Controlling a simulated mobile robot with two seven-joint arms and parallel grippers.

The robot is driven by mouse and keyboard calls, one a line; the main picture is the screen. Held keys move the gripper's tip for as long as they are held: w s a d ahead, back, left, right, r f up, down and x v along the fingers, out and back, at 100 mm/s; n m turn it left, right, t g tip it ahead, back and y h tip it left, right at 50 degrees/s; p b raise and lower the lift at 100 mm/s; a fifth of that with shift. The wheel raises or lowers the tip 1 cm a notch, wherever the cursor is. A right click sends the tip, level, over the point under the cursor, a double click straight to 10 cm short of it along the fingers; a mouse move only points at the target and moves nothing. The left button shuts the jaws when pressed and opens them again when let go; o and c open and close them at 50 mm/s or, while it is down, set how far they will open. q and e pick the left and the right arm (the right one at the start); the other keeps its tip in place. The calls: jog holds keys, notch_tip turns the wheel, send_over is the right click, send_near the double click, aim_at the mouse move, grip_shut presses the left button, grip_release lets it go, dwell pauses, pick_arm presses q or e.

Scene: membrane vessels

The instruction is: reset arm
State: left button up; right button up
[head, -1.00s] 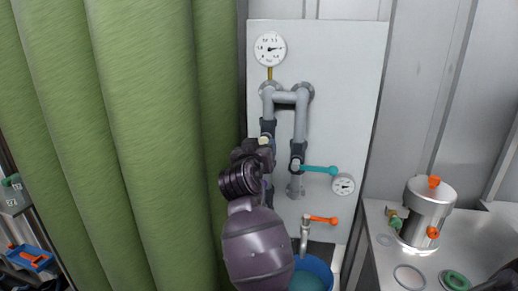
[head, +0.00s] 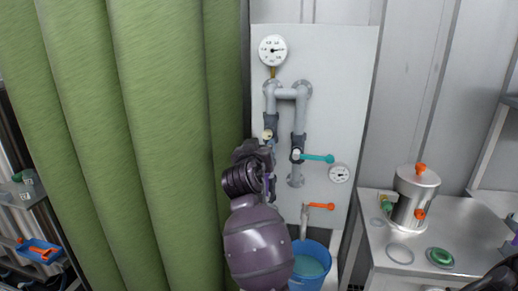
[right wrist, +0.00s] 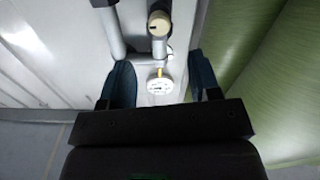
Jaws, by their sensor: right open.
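My right arm rises from the bottom middle of the head view, and its gripper (head: 264,152) is in front of the left pipe on the white panel (head: 350,80). In the right wrist view my right gripper (right wrist: 162,84) is open, with nothing between its two dark blue fingers. Beyond them are a white dial gauge (right wrist: 160,86) and a beige knob (right wrist: 159,22) on a pipe. The knob (head: 267,135) shows just above the gripper in the head view. The fingertips are mostly hidden there, so I cannot tell contact. My left gripper is not in view.
A green curtain (head: 120,120) hangs close on the left. The panel carries grey pipes, a teal handle (head: 318,158), an orange handle (head: 319,206) and gauges. A blue bucket (head: 318,275) stands below. A metal canister (head: 414,195) stands on the right-hand bench (head: 385,270).

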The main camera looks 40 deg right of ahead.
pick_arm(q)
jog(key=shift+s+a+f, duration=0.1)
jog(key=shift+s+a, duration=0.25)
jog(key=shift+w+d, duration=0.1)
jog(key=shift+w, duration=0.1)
